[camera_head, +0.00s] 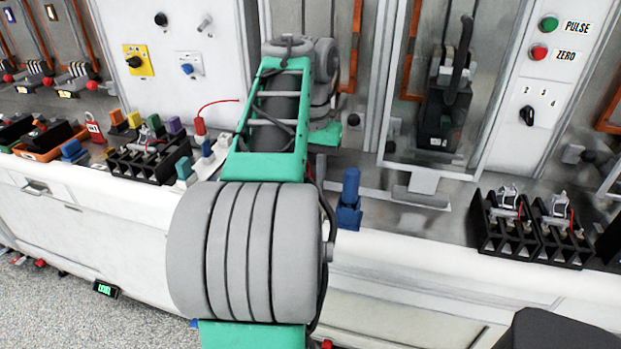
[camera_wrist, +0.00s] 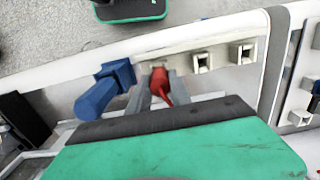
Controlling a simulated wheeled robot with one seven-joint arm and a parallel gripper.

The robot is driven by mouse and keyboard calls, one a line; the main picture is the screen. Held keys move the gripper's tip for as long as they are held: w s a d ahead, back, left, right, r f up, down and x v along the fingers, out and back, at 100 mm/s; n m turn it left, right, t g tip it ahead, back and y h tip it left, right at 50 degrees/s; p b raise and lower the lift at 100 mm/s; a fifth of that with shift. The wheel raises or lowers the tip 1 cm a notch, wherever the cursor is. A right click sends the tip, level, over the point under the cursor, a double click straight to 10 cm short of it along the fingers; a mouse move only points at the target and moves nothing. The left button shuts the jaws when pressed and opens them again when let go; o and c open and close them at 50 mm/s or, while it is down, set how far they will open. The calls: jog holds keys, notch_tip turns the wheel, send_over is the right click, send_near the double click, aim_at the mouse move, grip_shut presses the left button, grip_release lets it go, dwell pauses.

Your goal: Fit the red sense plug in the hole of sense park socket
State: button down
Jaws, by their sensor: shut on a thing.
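In the wrist view my gripper (camera_wrist: 160,88) is shut on a red plug (camera_wrist: 160,84), with one grey finger on each side of it. The plug's far end is at a pale socket rail (camera_wrist: 183,60), at the position left of two open square sockets. I cannot tell how deep it sits in a hole there. A red tail runs back from the plug toward my wrist. In the head view my own arm hides the gripper and the held plug. No label shows which socket is the sense park socket.
A blue plug-like piece (camera_wrist: 103,86) stands close left of my gripper; a blue piece (camera_head: 349,203) also shows right of my arm. Another red piece with a red wire (camera_head: 200,129) stands left of my arm. Black terminal blocks (camera_head: 505,228) lie at the right.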

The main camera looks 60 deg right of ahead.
jog(key=shift+f+b, duration=0.3)
jog(key=shift+f, duration=0.05)
jog(key=c, duration=1.1)
grip_release()
notch_tip(320, 180, up, 8)
jog(key=p, duration=0.7)
jog(key=shift+d+f, duration=0.1)
